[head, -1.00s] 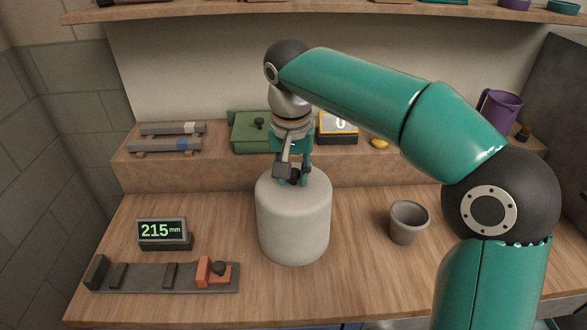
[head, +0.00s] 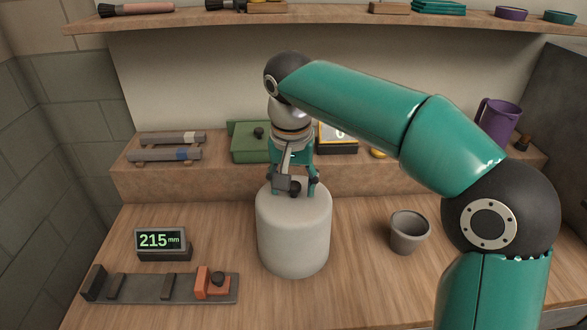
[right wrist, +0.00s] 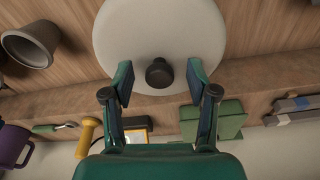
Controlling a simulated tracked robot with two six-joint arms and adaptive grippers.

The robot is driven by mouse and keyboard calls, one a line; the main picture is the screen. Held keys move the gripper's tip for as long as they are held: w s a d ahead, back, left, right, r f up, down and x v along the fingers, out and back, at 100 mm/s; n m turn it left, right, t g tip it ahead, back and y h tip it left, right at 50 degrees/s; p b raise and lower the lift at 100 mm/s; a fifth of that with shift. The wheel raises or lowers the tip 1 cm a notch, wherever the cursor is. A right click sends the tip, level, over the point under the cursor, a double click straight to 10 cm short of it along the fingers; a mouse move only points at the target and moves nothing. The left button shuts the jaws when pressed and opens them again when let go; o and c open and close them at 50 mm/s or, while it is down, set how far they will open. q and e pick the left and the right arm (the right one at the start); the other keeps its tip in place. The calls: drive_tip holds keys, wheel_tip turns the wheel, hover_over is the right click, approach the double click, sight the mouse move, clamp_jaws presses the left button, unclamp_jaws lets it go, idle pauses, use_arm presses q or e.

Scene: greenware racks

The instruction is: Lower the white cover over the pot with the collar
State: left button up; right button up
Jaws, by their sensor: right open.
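The white cover (head: 294,235) stands upright on the wooden bench in the head view, a round-topped cylinder with a dark knob (head: 295,189) on top. In the right wrist view the cover (right wrist: 160,30) shows from above, with its dark knob (right wrist: 159,73). My right gripper (head: 295,192) is open at the top of the cover, its fingers (right wrist: 160,82) apart on either side of the knob with gaps to it. No pot with a collar shows; whatever is under the cover is hidden. My left gripper is not in view.
A grey cup (head: 408,233) stands to the right. A display reading 215 mm (head: 163,243) and a dark gauge rail (head: 150,286) with an orange slider lie left. A raised ledge (head: 180,184) behind holds a green box (head: 248,148), grey bars and a purple mug (head: 497,120).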

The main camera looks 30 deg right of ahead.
wheel_tip(320, 180, up, 12)
drive_tip(key=s+a, duration=0.1)
drive_tip(key=shift+s+f, duration=0.25)
